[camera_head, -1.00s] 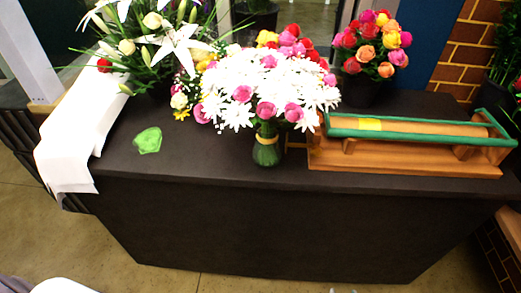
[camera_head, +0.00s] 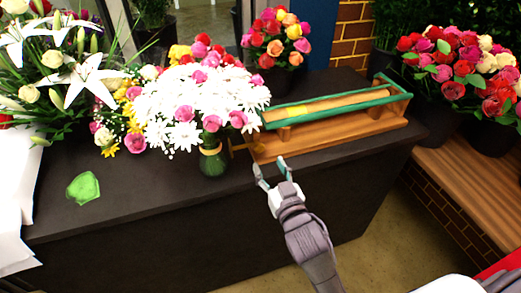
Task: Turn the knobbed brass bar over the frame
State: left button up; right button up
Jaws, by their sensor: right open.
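A wooden dispenser frame (camera_head: 330,141) sits on the right part of the dark counter and carries a long tan roll (camera_head: 335,101). A green bar (camera_head: 345,107) runs along the front of the roll, with arms at both ends. It looks green, not brass, and I cannot make out a knob. A small yellow patch shows near its left end. My right gripper (camera_head: 271,172) is open and empty, in front of the frame's left front corner and apart from the bar in the picture. My left gripper is not in view.
A white daisy bouquet (camera_head: 195,105) stands left of the frame in a green vase (camera_head: 212,160). A green crumpled piece (camera_head: 84,188) lies on the counter (camera_head: 140,195). Potted roses (camera_head: 275,38) stand behind the frame; more red roses (camera_head: 470,70) stand on a wooden bench at right.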

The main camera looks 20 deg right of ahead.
aim_at(260, 149)
jog(key=w, duration=0.6)
jog(key=shift+w+a, duration=0.1)
jog(key=shift+w, duration=0.05)
grip_shut()
